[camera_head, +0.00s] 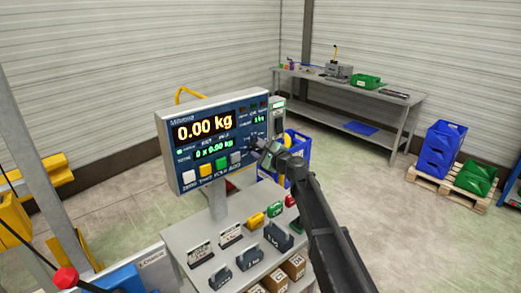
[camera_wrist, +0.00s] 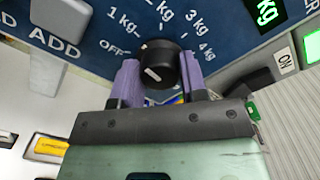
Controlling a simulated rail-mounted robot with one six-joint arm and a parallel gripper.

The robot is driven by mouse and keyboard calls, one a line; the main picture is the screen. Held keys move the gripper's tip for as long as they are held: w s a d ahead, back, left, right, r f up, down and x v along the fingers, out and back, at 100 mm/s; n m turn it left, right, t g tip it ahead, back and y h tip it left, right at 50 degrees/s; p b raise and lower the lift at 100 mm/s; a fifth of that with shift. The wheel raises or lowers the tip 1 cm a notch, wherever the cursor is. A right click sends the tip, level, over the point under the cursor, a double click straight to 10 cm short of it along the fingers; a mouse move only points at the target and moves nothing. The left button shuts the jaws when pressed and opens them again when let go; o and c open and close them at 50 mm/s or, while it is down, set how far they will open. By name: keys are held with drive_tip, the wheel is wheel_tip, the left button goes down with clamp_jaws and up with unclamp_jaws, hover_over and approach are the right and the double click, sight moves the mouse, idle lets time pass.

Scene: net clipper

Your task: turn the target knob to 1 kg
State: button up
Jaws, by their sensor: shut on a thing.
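The target knob (camera_wrist: 160,66) is a black round dial on the blue panel, with labels OFF, 1 kg, 3 kg, 4 kg and a partly cut-off kg label around it. A short white line shows on its face; I cannot tell for sure which label it points to. My gripper (camera_wrist: 160,82) has its two purple fingers on either side of the knob, shut on it. In the head view my gripper (camera_head: 268,152) is at the lower right of the blue scale display (camera_head: 212,137) and hides the knob.
Coloured buttons (camera_head: 204,170) lie left of my gripper on the panel. Below, a grey stand (camera_head: 202,236) carries dark weights and yellow, green and red items. A blue crate (camera_head: 297,150) stands behind my gripper. A workbench (camera_head: 350,88) is at the back.

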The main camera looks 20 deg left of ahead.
drive_tip(key=shift+w+a+r+m, duration=0.15)
drive_tip(key=shift+w+m, duration=0.05)
drive_tip(key=shift+m, duration=0.1)
drive_tip(key=o, duration=0.8)
drive_tip(key=shift+s+r, duration=0.1)
drive_tip(key=shift+o, duration=0.6)
drive_tip(key=shift+a+f, duration=0.2)
drive_tip(key=shift+f, duration=0.05)
drive_tip(key=v, duration=1.1)
